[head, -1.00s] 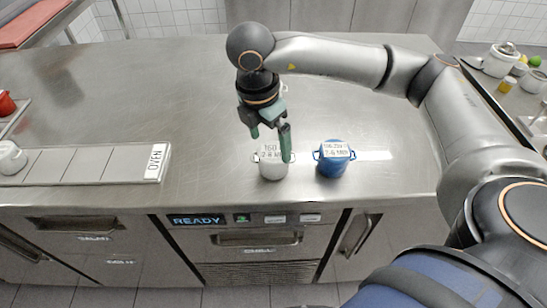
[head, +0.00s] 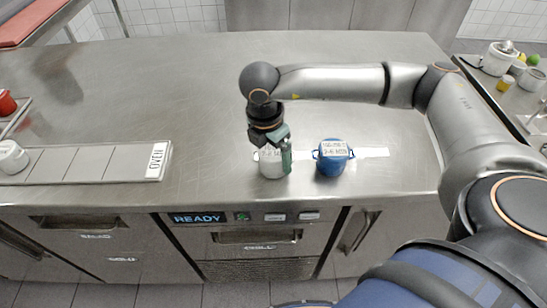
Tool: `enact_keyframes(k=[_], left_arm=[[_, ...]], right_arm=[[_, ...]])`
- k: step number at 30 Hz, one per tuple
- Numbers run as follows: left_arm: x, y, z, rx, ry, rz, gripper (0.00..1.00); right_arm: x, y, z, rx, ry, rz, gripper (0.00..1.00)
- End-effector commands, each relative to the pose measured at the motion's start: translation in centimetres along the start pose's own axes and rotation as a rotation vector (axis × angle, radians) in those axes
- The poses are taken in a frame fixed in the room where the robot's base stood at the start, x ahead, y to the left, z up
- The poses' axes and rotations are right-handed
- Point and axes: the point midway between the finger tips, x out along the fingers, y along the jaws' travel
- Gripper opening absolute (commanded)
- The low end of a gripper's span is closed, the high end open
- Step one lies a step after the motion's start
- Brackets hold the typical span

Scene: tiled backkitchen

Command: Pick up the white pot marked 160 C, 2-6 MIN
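The white pot (head: 271,171) stands upright on the steel counter near its front edge, left of a blue pot (head: 333,160). Its label is mostly covered by my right gripper now. My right gripper (head: 274,158) points down at the white pot from above, with one green finger in front of the pot's right side. The other finger is largely hidden, so I cannot tell whether the fingers touch or grip the pot. My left gripper is out of view.
The blue pot has its own label and stands close on the right. A sectioned tray marked OVEN (head: 156,162) lies at the left, with another white pot (head: 12,157) at its far end. The counter's middle and back (head: 150,85) are clear.

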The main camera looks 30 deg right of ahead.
Motion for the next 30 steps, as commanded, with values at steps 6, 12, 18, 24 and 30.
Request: enact_keyframes(k=[6, 12, 18, 24, 30], left_arm=[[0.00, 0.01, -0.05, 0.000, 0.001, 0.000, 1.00], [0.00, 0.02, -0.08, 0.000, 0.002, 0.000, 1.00], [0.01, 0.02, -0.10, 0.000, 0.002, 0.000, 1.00], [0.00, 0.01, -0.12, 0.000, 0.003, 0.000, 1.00], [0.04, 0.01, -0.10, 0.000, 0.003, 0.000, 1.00]], right_arm=[[-0.04, 0.00, -0.01, 0.000, 0.000, 0.000, 0.59], [-0.06, 0.01, -0.02, 0.000, 0.000, 0.000, 0.37], [-0.07, 0.02, -0.03, -0.001, 0.000, 0.001, 0.14], [-0.14, 0.06, -0.02, 0.000, 0.000, 0.002, 0.11], [-0.73, 0.10, 0.07, 0.000, 0.000, 0.004, 0.11]])
